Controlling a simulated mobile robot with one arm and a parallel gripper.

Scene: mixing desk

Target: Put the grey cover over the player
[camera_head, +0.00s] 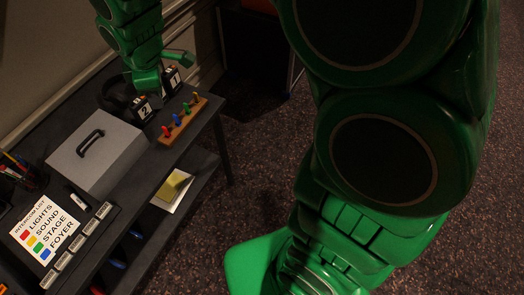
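The grey cover (120,150) is a box shape with a black handle (90,143) on top. It sits on the dark desk at the left. I cannot make out a player; whether anything lies under the cover is hidden. My gripper (168,72) is at the top left, beyond the cover and above the black blocks numbered 1 (174,80) and 2 (144,111). Its two green fingers look spread apart, with nothing visible between them. It is clear of the cover and the handle.
A wooden rack (172,137) with several coloured pegs stands right of the cover. Headphones (112,98) lie behind it. A label sheet (47,232), a marker (78,200) and a pen cup (30,178) are in front. A yellow sponge-like block (174,185) rests on a lower shelf.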

